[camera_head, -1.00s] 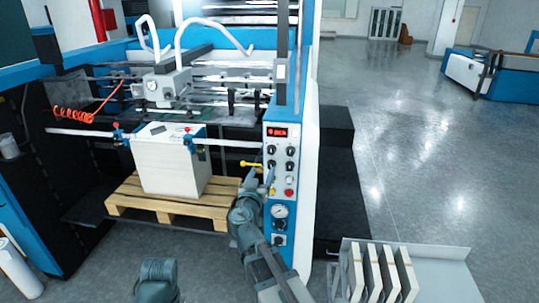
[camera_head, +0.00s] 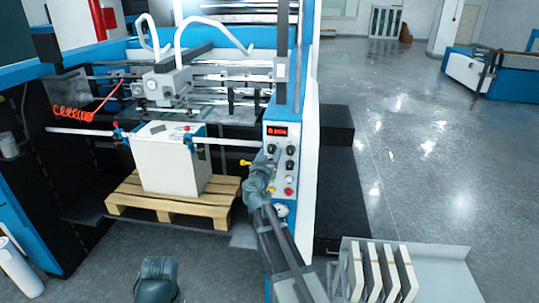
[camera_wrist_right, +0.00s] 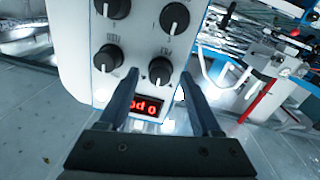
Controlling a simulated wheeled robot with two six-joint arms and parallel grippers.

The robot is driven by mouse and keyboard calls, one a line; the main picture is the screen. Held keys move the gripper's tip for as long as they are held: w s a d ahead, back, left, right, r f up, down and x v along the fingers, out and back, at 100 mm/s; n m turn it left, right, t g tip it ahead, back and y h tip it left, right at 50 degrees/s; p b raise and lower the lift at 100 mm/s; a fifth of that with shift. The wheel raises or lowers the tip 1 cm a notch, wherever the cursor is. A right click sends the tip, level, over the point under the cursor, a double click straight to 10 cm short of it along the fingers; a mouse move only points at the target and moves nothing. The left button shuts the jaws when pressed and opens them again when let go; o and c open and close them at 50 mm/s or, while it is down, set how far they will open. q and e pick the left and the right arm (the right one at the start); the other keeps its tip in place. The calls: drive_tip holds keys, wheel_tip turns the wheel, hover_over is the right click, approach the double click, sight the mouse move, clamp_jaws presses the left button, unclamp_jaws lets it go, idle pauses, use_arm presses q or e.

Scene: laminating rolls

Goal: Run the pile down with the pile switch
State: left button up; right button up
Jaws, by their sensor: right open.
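The control panel (camera_head: 279,140) on the machine's right post carries a red display, several black knobs and a red button (camera_head: 288,191). My right gripper (camera_head: 271,153) is at the panel's left side, below the display. In the right wrist view my open right gripper (camera_wrist_right: 158,76) has its two fingers either side of a black knob (camera_wrist_right: 160,70); I cannot tell whether they touch it. The red display (camera_wrist_right: 145,107) shows between the fingers. The labels are too small to read, so I cannot tell which is the pile switch. The white pile (camera_head: 170,170) stands on a wooden pallet (camera_head: 170,213).
A yellow lever (camera_head: 246,162) sticks out just left of the panel. A white rail crosses in front of the pile. A grey tray (camera_head: 440,270) with several upright boards stands at the lower right.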

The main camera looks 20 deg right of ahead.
clamp_jaws()
